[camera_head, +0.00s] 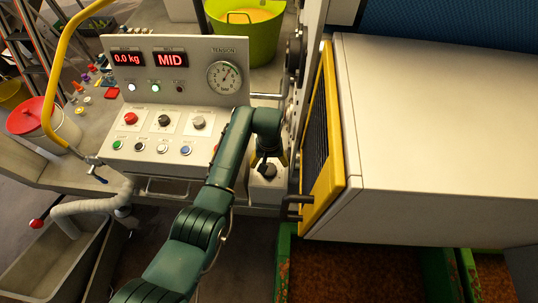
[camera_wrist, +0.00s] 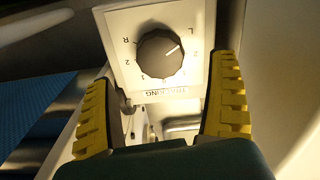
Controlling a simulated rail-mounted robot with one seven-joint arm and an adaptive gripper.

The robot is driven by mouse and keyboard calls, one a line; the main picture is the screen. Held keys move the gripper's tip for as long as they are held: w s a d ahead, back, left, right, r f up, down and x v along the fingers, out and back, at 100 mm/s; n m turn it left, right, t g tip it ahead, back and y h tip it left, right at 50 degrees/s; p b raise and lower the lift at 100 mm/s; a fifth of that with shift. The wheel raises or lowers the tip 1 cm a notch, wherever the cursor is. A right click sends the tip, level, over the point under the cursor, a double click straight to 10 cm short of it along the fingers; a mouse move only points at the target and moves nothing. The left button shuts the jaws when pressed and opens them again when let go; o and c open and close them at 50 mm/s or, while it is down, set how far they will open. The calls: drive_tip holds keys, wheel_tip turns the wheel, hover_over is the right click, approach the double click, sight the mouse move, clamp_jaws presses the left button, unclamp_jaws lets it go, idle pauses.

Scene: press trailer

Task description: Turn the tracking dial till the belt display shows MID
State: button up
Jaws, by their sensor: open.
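The belt display (camera_head: 171,60) on the control panel reads MID in red. The tracking dial (camera_wrist: 160,54) is a dark round knob on a white plate marked R, L and numbers, which appears upside down in the wrist view. Its white pointer line aims up and right, toward the L side. In the head view the dial (camera_head: 267,171) sits on a small white box, partly hidden by my arm. My gripper (camera_wrist: 163,72) is open, its yellow ridged fingers standing apart on either side of the dial plate. I see no finger touching the knob.
The control panel (camera_head: 165,130) with buttons and a tension gauge (camera_head: 224,77) stands left of my arm. A large white housing with a yellow-framed grille (camera_head: 320,130) stands close on the right. A dark handle (camera_head: 296,206) juts out near the dial box.

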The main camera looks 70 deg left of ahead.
sight(269, 169)
wheel_tip(269, 169, up, 7)
drive_tip(key=shift+f, duration=0.15)
idle(0.4)
